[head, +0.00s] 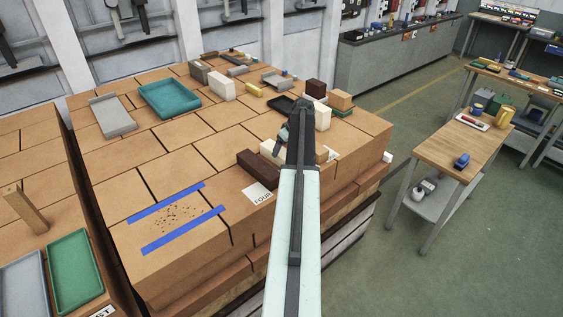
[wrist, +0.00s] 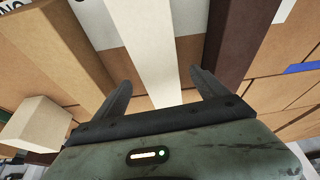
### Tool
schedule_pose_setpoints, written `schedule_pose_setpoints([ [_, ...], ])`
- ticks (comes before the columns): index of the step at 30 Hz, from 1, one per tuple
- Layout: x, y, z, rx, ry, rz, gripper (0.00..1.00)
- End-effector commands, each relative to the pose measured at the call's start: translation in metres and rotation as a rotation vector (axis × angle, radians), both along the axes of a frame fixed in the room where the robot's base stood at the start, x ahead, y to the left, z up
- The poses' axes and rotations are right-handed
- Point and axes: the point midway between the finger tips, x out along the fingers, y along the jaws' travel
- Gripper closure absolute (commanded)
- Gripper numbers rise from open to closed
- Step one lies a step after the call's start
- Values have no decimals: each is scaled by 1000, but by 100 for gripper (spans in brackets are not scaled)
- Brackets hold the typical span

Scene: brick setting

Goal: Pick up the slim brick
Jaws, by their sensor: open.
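A slim cream brick (wrist: 150,50) runs lengthwise between the two fingers of my gripper (wrist: 157,80) in the wrist view. The fingers are open, one on each side of it, with gaps showing. In the head view the cream brick (head: 268,152) lies near the front edge of the stacked-brick surface, partly hidden by my arm. A dark brown brick (wrist: 236,35) is to its right in the wrist view and a tan brick (wrist: 65,40) is to its left. The dark brown brick also shows in the head view (head: 257,168).
A small tan block (wrist: 38,125) is at lower left in the wrist view. A paper label (head: 258,193) lies by the dark brick. A teal tray (head: 169,98) and several bricks are farther back. The surface between blue tape strips (head: 165,204) holds only dark specks.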

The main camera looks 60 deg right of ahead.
Motion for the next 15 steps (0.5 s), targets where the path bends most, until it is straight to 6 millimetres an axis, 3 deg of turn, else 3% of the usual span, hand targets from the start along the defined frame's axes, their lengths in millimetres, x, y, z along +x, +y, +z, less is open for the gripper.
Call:
schedule_pose_setpoints([
  [1, 3, -1, -14, 0, 0, 0, 16],
  [6, 13, -4, -41, -1, 0, -1, 16],
  [14, 15, -5, -39, 0, 0, -3, 16],
  [15, 15, -5, -39, 0, 0, -3, 28],
])
